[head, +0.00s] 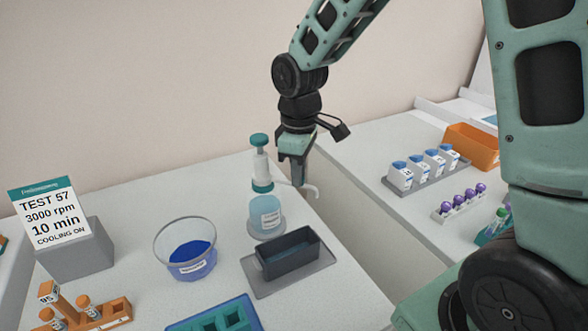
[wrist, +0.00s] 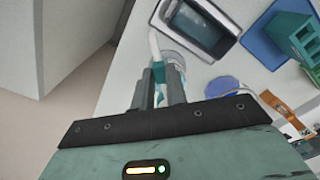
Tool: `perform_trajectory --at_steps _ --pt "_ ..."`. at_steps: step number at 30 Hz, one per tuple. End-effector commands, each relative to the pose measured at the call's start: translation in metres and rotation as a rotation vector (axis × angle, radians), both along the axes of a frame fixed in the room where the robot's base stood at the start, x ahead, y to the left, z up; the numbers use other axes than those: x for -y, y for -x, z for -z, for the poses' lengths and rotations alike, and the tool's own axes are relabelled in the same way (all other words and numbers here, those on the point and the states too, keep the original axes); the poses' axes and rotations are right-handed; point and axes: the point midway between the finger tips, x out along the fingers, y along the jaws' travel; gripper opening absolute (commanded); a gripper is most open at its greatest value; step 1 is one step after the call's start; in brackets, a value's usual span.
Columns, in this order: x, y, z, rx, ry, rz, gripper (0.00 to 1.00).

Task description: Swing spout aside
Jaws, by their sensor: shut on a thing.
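The dispenser bottle (head: 267,214) has a pale blue body, a teal collar and a white pump with a teal knob on top. It stands upright behind the dark trough (head: 305,258). Its thin white spout (head: 314,190) sticks out to the right and curves down at the end. My gripper (head: 299,181) points down just right of the pump and is shut on the spout. In the wrist view the pale spout (wrist: 154,46) runs out past the fingertips toward the trough side. The bottle is mostly hidden behind the fingers there.
The dark trough sits on a grey tray in front of the bottle. A glass bowl of blue liquid (head: 188,256) stands left, near a teal rack (head: 215,318) and a sign (head: 50,213). Another bench at the right holds blue-capped bottles (head: 420,168). A gap separates the benches.

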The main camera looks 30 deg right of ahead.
Motion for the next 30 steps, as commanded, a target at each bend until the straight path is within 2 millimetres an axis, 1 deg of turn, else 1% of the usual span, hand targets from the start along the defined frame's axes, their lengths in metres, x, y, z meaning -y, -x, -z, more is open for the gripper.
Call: perform_trajectory --at_steps 1,6,12,28,29,30 --pt "0.002 -0.003 -0.003 0.001 -0.001 -0.028 0.0" --pt "0.007 -0.009 -0.002 0.002 -0.001 -0.121 0.0" --pt "0.01 -0.013 -0.002 0.003 -0.001 -0.182 0.0" --pt "0.011 -0.015 -0.001 0.006 0.0 -0.209 0.0" --pt "0.011 -0.015 -0.001 0.006 0.0 -0.209 0.17" --pt "0.011 -0.015 -0.001 0.006 0.001 -0.209 0.28"
